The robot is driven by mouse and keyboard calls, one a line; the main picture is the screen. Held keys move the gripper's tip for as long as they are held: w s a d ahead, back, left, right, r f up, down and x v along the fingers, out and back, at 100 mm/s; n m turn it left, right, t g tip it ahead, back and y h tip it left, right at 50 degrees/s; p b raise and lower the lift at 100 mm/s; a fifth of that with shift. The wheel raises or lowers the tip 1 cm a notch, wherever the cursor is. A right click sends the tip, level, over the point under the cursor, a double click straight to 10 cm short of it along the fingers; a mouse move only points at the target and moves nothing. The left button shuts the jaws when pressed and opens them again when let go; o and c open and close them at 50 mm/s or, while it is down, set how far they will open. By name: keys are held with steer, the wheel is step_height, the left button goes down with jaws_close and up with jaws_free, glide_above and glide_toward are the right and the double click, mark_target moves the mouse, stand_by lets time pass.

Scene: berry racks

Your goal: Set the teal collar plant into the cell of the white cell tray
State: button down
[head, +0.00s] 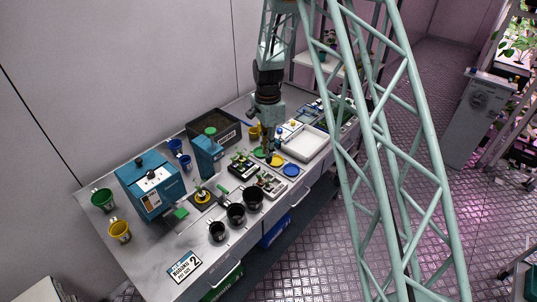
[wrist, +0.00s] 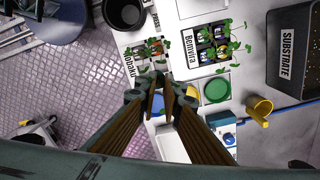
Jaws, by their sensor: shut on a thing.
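My gripper (wrist: 158,92) points down over the bench, its jaws close together. It also shows in the head view (head: 268,148), above the coloured discs. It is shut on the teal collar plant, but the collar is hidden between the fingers. Some small green leaves show just beyond the fingertips, and I cannot tell which belong to the held plant. In the head view the white cell tray (head: 257,180) is near the bench's front edge.
A black cell tray (wrist: 187,45) with seedlings stands beside the white one. Blue (head: 291,170) and green (wrist: 216,90) discs lie near the gripper. A substrate bin (wrist: 294,45), black cups (head: 236,214) and a white basin (head: 304,145) stand around. The bench front edge is close.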

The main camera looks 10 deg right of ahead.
steer(key=shift+w+r, duration=0.2)
steer(key=shift+w, duration=0.3)
steer(key=shift+f, duration=0.25)
steer(key=shift+f+b, duration=2.95)
steer(key=shift+f, duration=3.05)
steer(key=c, duration=2.7)
jaws_free()
